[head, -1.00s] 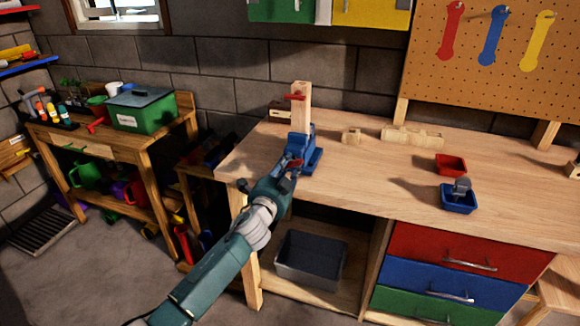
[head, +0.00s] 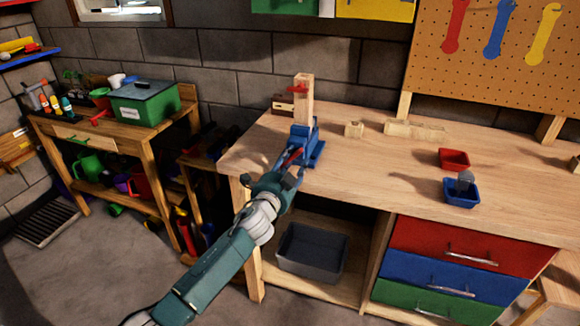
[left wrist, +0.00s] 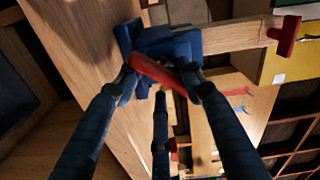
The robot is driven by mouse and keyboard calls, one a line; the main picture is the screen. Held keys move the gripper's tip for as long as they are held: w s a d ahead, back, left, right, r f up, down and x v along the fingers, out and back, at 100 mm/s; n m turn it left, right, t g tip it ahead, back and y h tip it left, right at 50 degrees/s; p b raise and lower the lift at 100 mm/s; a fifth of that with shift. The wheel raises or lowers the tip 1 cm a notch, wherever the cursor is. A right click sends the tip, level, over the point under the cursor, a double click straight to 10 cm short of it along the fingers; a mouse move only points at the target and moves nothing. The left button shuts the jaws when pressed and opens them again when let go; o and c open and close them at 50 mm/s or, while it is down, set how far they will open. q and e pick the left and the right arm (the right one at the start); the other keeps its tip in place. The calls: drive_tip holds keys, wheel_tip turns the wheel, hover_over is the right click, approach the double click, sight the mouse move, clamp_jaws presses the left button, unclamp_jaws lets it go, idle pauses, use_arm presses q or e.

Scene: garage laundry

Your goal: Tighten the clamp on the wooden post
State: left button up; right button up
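The wooden post (head: 304,104) stands upright in the blue clamp (head: 310,148) near the left end of the workbench. The post (left wrist: 235,36) also shows in the left wrist view, running right from the blue clamp (left wrist: 165,42). A red piece (head: 298,89) sits on the post near its top. My left gripper (head: 290,171) is at the front of the clamp. In the left wrist view a red handle (left wrist: 158,74) spans slantwise between the fingertips of my left gripper (left wrist: 164,84), overlapping both. I cannot tell whether they grip it. My right gripper is not in view.
On the workbench (head: 370,165) are wooden blocks (head: 413,130), a red tray (head: 454,159) and a blue tray (head: 461,195). A grey bin (head: 311,252) is on the lower shelf, beside coloured drawers (head: 455,250). The bench middle is mostly clear.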

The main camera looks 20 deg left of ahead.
use_arm(q)
drive_tip(key=shift+s+a+f+p, duration=0.1)
drive_tip(key=shift+s+p, duration=0.1)
drive_tip(key=shift+s, duration=0.25)
drive_tip(key=shift+s+a+f+p, duration=0.1)
drive_tip(key=shift+s+p, duration=0.05)
drive_tip(key=shift+s, duration=0.25)
drive_tip(key=s+p, duration=0.2)
drive_tip(key=s, duration=0.8)
drive_tip(key=shift+s+r+p, duration=0.25)
drive_tip(key=shift+s+p, duration=0.05)
drive_tip(key=shift+s, duration=0.05)
drive_tip(key=shift+a, duration=0.1)
drive_tip(key=s, duration=1.2)
drive_tip(key=shift+a, duration=0.2)
